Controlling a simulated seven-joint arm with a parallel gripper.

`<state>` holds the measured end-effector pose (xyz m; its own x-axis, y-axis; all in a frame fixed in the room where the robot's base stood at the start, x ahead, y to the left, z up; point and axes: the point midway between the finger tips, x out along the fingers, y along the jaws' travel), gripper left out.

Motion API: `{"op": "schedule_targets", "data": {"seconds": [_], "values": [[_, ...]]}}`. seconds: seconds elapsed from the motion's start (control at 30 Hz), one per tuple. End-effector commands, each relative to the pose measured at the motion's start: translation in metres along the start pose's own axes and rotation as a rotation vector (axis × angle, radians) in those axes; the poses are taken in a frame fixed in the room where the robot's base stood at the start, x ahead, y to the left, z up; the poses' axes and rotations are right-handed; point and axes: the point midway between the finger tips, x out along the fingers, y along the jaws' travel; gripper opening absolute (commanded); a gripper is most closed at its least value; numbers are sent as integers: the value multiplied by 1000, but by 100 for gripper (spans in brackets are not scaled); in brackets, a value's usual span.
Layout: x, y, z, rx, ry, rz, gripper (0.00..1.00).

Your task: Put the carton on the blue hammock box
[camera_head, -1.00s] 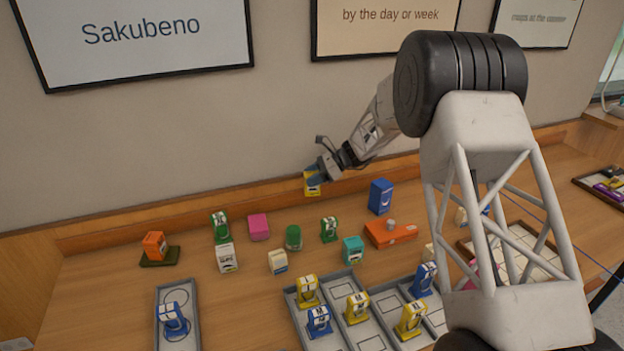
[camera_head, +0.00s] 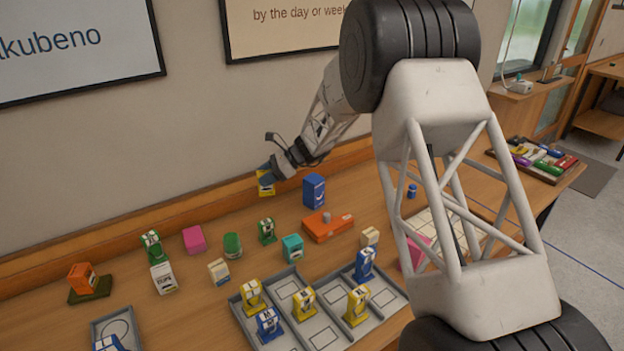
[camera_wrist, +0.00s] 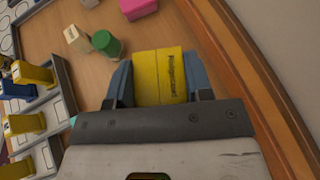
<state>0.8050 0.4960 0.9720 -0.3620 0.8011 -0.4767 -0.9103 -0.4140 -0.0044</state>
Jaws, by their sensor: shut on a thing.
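My gripper (camera_head: 268,178) is shut on a yellow carton (camera_head: 265,188), held up near the back wall. In the wrist view the carton (camera_wrist: 160,75) sits between the two blue-grey fingers, with dark lettering on its face. An upright blue box (camera_head: 314,192), which looks like the blue hammock box, stands at the back of the counter, just right of the carton. The carton and the blue box appear apart. The blue box does not show in the wrist view.
An orange case (camera_head: 328,228) lies in front of the blue box. A green canister (camera_head: 232,246), pink block (camera_head: 194,239) and teal box (camera_head: 292,248) stand nearby. A grey divided tray (camera_head: 330,334) holds several yellow and blue items. A raised wooden ledge (camera_head: 150,224) runs along the wall.

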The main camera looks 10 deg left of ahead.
Motion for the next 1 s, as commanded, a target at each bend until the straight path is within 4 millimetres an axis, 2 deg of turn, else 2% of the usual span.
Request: {"op": "schedule_targets", "data": {"seconds": [0.1,0.6,0.8,1.0], "values": [[-29,12,-4,28,0,-55,20],[-128,72,-25,146,1,-269,20],[-154,93,-32,184,3,-334,20],[-166,104,-36,202,4,-365,20]]}}
